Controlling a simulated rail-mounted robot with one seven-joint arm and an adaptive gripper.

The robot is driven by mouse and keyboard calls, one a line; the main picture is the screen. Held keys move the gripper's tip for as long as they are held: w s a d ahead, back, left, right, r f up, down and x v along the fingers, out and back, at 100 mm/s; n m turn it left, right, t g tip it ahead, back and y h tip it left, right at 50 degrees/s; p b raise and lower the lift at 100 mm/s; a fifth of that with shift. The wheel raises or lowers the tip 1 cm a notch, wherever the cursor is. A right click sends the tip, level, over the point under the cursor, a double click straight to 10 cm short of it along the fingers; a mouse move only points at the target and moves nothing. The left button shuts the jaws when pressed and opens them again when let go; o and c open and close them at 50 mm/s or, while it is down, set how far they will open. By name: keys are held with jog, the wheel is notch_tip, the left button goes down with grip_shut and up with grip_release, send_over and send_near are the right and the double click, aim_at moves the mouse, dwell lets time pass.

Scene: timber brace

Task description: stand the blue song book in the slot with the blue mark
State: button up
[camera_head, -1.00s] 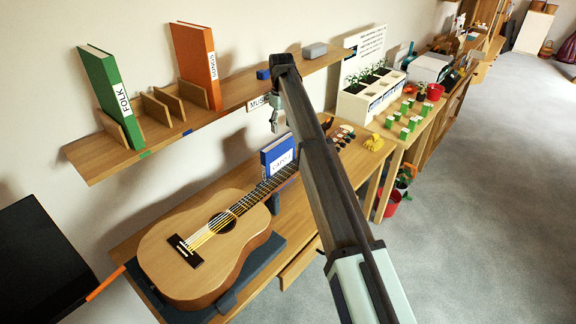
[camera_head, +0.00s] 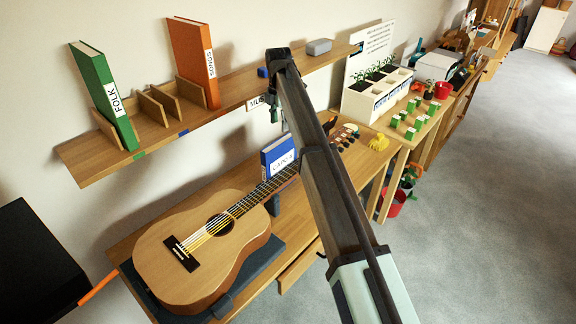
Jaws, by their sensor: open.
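The blue song book (camera_head: 279,155) stands upright on the lower bench behind the guitar's neck, its white label facing me. The slot with the blue mark (camera_head: 183,132) is on the wall shelf, between thin wooden dividers, and looks empty. The green FOLK book (camera_head: 103,92) leans in the slot left of it, and the orange SONGS book (camera_head: 195,62) stands in the slot to the right. My gripper (camera_head: 273,112) hangs by the shelf's front edge, above the blue book and apart from it. My arm partly hides it, and its fingers look small.
A guitar (camera_head: 205,245) lies on a dark stand on the bench (camera_head: 125,245), its neck running close by the blue book. A white planter (camera_head: 372,97) stands further right.

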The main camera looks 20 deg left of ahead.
aim_at(280, 148)
jog(key=n, duration=0.2)
jog(key=shift+a+r+n, duration=0.1)
jog(key=shift+a+n, duration=0.2)
notch_tip(280, 148, down, 7)
jog(key=p, duration=0.2)
jog(key=shift+s+r+p, duration=0.1)
jog(key=shift+r+p, duration=0.1)
jog(key=shift+p, duration=0.1)
jog(key=shift+s+d+f+p, duration=0.15)
jog(key=shift+f+p, duration=0.5)
jog(key=shift+f, duration=0.65)
jog(key=shift+w+d+f+p, duration=0.1)
jog(key=shift+f+p, duration=0.5)
jog(key=shift+f, duration=0.7)
grip_shut()
